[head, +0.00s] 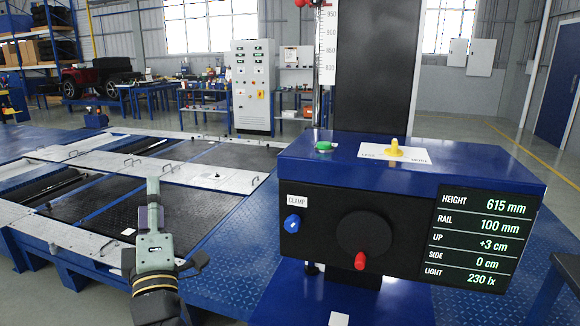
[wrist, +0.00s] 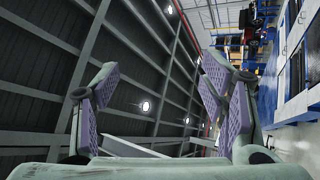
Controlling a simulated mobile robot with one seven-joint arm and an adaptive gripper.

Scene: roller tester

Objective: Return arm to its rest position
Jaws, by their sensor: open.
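My gripper (head: 153,192) is in the lower left of the head view, seen end-on from behind, raised in front of the roller tester's floor plates. In the wrist view my gripper (wrist: 157,85) has its two purple-padded fingers spread wide apart, with nothing between them. It is open and empty, and it looks up toward the dark ribbed ceiling. The blue and black control unit (head: 412,172) stands to its right, apart from it.
The unit carries a green button (head: 323,146), a yellow knob (head: 394,149), a blue clamp knob (head: 292,224), a red-handled crank (head: 360,261) and a display (head: 485,240) reading height 615 mm, rail 100 mm. A grey cabinet (head: 253,88) stands behind. Floor plates (head: 100,150) lie left.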

